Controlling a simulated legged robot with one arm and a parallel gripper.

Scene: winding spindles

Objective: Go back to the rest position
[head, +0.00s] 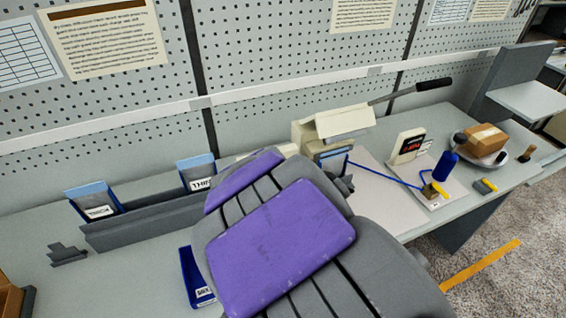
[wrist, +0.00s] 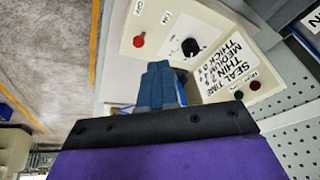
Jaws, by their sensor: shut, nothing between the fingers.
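My gripper shows in the wrist view (wrist: 160,85) as two blue-grey fingers, closed together with nothing visible between them. It is in front of a cream machine, whose panel (wrist: 170,25) carries a black knob and a red button. In the head view my purple and grey arm reaches up from the bottom middle toward the cream machine (head: 340,122) on the bench. The arm hides most of the gripper there. I cannot tell whether the fingers touch the machine.
The grey bench (head: 415,215) runs along a pegboard wall. Left are a dark rack (head: 150,222) with blue-topped cards and a blue bin (head: 193,275). Right are a cream box (head: 408,146), a blue spool (head: 446,166) and a plate with a brown box (head: 480,140). A lever (head: 432,85) sticks out rightward.

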